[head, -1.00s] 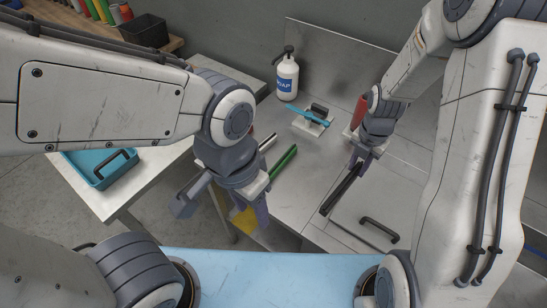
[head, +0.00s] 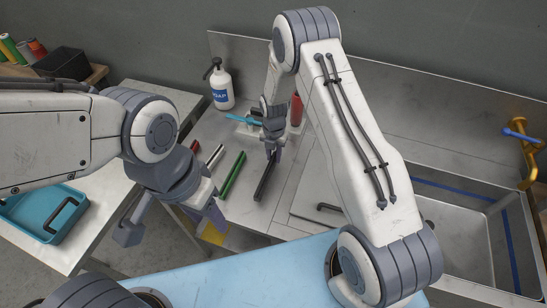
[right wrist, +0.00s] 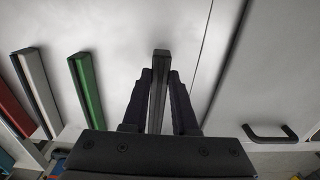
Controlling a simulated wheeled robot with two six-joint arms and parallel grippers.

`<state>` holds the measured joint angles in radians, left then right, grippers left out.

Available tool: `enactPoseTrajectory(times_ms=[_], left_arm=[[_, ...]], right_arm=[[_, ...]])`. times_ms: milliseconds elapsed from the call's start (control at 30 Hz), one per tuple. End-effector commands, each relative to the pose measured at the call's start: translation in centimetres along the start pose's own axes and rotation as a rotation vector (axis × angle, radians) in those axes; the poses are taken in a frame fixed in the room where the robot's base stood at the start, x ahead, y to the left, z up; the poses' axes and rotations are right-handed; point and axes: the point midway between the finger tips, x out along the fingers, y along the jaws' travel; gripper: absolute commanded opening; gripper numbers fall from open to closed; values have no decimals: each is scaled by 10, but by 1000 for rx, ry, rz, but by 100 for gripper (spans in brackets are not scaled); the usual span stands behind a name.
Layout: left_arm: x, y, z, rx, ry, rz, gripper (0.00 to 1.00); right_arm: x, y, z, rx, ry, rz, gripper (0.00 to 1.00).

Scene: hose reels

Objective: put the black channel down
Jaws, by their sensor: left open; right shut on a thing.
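The black channel (head: 264,184) is a long dark bar over the steel counter (head: 228,203), to the right of the green channel (head: 232,174). My right gripper (head: 272,157) is shut on it. In the right wrist view the black channel (right wrist: 159,85) stands between the two dark fingers, its far end sticking out past them. I cannot tell whether it touches the counter. My left gripper (head: 168,229) is open and empty, nearer to me on the left, in front of the counter's edge.
White (head: 215,156) and red (head: 195,147) channels lie left of the green one. A soap bottle (head: 222,88) and a red cylinder (head: 296,110) stand behind. A panel with a black handle (head: 328,208) and a sink (head: 455,235) are to the right. Counter between green and black channels is bare.

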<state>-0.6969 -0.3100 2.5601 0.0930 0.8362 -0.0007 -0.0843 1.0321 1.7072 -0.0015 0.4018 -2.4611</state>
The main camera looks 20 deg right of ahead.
Motion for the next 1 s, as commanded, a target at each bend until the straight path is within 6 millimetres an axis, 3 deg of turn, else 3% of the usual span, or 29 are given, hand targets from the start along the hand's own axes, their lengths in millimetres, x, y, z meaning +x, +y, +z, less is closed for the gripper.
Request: enactPoseTrajectory(times_ms=[200,567,600,667,1000], left_arm=[[-14,1,-1,2,0,0,50],[-9,1,0,2,0,0,50],[-9,1,0,2,0,0,50],[-10,1,0,2,0,0,50],[-11,1,-1,2,0,0,50]], right_arm=[[22,-1,0,0,1,-1,0],[28,-1,0,1,0,0,0],[28,-1,0,1,0,0,30],[27,-1,0,1,0,0,53],[26,-1,0,1,0,0,57]])
